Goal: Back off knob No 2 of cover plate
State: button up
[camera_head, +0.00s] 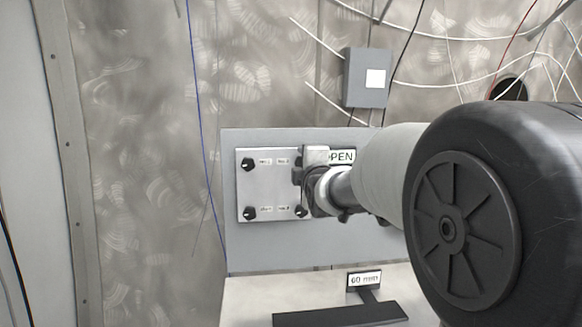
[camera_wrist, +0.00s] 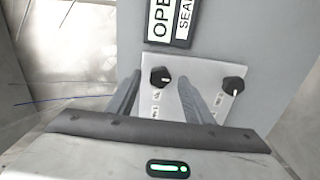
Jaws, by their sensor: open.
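The silver cover plate (camera_head: 272,188) is fixed to a grey panel, with black knobs at its corners. The upper left knob (camera_head: 249,163), lower left knob (camera_head: 249,213) and lower right knob (camera_head: 302,211) show. My gripper (camera_head: 312,165) is at the plate's upper right corner and mostly hides the knob there. In the wrist view, my gripper (camera_wrist: 160,78) is open, its fingers either side of that black knob (camera_wrist: 158,77). A gap shows beside the knob; contact cannot be told. The lower right knob (camera_wrist: 234,86) is outside the fingers. The small number labels are hard to read.
An OPEN sign (camera_head: 342,157) sits on the grey panel (camera_head: 290,250) right of the plate, close to my gripper. A grey box (camera_head: 367,78) and loose cables are on the wall above. A dark bar with a 60 mm sign (camera_head: 364,279) lies below.

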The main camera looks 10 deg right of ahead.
jog(key=s, duration=1.7)
jog(key=shift+s+p, duration=0.25)
jog(key=shift+p, duration=0.15)
jog(key=s+f+m+g, duration=1.3)
jog(key=s+f+m, duration=0.5)
jog(key=s+f, duration=0.5)
notch_tip(320, 180, up, 22)
jog(key=p, duration=2)
jog(key=shift+s+t, duration=0.3)
jog(key=shift+d+f, duration=0.1)
